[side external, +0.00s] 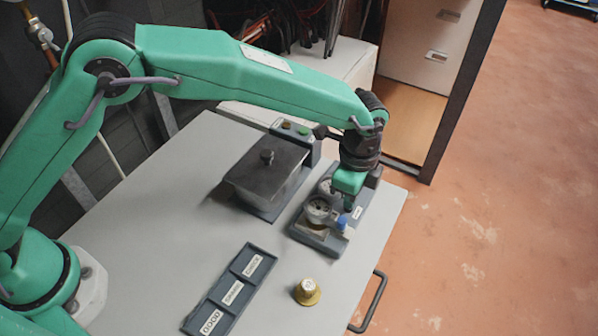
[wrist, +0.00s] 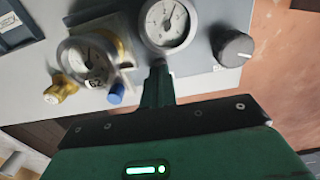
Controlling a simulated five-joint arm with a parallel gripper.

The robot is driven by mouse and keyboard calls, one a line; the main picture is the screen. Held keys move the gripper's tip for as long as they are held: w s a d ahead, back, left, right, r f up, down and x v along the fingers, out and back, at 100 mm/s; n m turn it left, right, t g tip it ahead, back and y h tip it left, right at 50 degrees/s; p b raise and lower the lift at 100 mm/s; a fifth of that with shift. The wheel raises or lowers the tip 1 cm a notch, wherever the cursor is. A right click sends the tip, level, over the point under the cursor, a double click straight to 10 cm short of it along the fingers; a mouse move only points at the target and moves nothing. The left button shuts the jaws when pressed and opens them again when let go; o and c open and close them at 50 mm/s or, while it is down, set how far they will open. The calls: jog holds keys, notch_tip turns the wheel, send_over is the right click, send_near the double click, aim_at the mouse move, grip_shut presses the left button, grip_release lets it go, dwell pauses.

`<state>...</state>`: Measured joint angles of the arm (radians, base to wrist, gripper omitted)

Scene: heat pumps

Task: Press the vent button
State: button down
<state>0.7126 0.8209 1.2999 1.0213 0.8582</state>
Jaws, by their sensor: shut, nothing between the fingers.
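My gripper (side external: 349,203) points down over the grey gauge unit (side external: 306,238) at the right of the table. Its fingers are together, with nothing between them. In the wrist view the closed fingertips (wrist: 158,68) are just below a round white gauge (wrist: 167,24). A blue button-like cylinder (side external: 341,222) stands on the unit, just beside and below the fingertips. It also shows in the wrist view (wrist: 116,94), left of the fingers and apart from them in the picture. I cannot read which control is marked as the vent. Contact between fingertips and unit cannot be told.
A second gauge (wrist: 88,62) and a dark knob (wrist: 233,46) flank the fingers. A lidded grey box (side external: 266,178) stands left, with a green button (side external: 303,132) behind it. A labelled tray (side external: 212,292) and brass piece (side external: 307,293) lie in front.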

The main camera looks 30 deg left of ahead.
jog(key=shift+f, duration=0.25)
jog(key=shift+s+a+f, duration=0.1)
jog(key=shift+f, duration=0.95)
notch_tip(320, 180, up, 15)
jog(key=shift+w+d, duration=0.2)
jog(key=shift+w, duration=0.05)
dwell(0.6)
